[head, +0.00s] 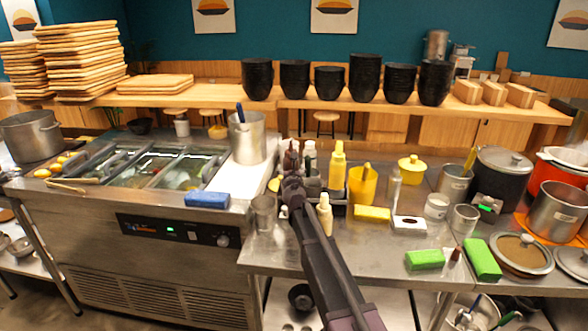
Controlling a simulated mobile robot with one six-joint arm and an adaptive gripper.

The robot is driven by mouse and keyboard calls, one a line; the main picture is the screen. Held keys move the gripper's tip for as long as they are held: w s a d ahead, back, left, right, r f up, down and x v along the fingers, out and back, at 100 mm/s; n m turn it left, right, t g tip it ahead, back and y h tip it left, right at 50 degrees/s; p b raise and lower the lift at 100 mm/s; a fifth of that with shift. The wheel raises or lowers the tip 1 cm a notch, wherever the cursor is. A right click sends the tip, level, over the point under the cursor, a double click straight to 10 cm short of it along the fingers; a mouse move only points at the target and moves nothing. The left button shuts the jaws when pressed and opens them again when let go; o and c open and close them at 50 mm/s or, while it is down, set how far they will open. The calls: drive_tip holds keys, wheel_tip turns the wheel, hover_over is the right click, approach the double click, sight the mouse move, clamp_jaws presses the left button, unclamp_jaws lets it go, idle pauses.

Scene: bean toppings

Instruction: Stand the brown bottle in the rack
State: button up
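A dark brown bottle (291,157) shows just above the end of my gripper (291,186); its lower part is hidden behind the gripper. I cannot tell whether the fingers hold it or are only in front of it. The dark rack (342,208) is on the steel counter just right of the gripper, partly hidden by my arm. A bottle with a white top (310,150) and a yellow squeeze bottle (337,168) stand upright at the rack. A cream bottle (325,214) stands upright at the rack's front, close to my arm.
A clear cup (264,213) stands left of the gripper, with a blue sponge (207,199) further left. A yellow container (362,186), yellow block (372,213) and white box (409,225) are right of the rack. The counter's front middle is fairly clear.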

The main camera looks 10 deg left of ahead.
drive_tip(key=shift+r, duration=0.15)
drive_tip(key=s+d, duration=0.2)
drive_tip(key=s, duration=1)
idle(0.8)
drive_tip(key=shift+s, duration=0.1)
